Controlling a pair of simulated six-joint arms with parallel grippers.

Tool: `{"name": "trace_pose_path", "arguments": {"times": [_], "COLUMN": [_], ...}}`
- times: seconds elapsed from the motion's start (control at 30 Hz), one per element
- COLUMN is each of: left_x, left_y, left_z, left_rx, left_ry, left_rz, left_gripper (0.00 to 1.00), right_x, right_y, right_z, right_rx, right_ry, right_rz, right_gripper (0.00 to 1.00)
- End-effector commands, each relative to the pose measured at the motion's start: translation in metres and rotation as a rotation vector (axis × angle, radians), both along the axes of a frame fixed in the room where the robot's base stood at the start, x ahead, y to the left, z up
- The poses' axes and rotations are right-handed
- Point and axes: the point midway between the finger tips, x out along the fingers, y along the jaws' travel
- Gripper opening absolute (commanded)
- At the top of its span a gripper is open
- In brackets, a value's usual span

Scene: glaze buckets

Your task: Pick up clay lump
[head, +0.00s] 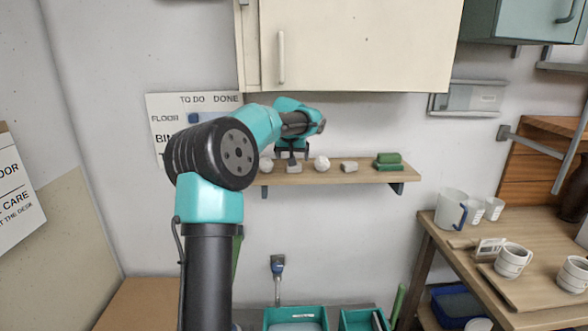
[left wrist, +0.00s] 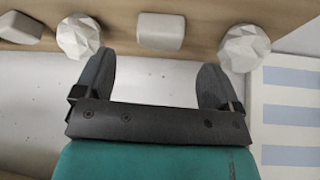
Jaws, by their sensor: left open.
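A shelf (head: 330,176) on the wall holds a row of pale lumps: a faceted one (head: 265,165) at the left end, a smooth blocky one (head: 293,167), another faceted one (head: 321,163) and another blocky one (head: 349,166). I cannot tell which is the clay lump. My left gripper (head: 292,154) is open and empty at the first blocky lump. In the left wrist view that lump (left wrist: 160,32) lies centred beyond the gap between the fingers (left wrist: 154,75), not between them. The faceted lumps (left wrist: 79,36) (left wrist: 244,47) lie on either side. My right gripper is not in view.
Green sponge-like blocks (head: 388,162) sit at the shelf's right end. A cream cabinet (head: 360,45) hangs above the shelf, and a to-do board (head: 168,112) is on the wall behind my arm. A table (head: 530,290) with cups and a jug (head: 449,208) stands right.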

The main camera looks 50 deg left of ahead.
Motion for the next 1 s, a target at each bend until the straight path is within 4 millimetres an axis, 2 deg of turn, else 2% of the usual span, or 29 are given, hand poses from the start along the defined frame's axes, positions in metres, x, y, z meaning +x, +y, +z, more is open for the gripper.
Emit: {"name": "trace_pose_path", "arguments": {"times": [0.07,0.3,0.43,0.93,1.0], "left_x": [0.004,0.017,0.022,0.023,0.022], "left_y": [0.003,0.013,0.017,0.018,0.017], "left_z": [-0.001,-0.032,-0.042,-0.044,-0.044], "left_rx": [0.000,-0.001,-0.001,0.000,0.000], "left_ry": [0.001,0.002,-0.001,-0.002,-0.002], "left_rz": [0.001,0.000,-0.002,-0.002,-0.002], "left_gripper": [0.89,0.89,0.89,0.89,0.84], "right_x": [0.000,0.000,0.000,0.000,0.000], "right_y": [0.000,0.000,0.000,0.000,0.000], "right_z": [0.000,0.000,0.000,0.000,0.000], "right_rx": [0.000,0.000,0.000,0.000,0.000], "right_ry": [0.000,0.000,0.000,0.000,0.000], "right_rz": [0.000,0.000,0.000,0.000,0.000], "right_gripper": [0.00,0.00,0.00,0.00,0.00]}}
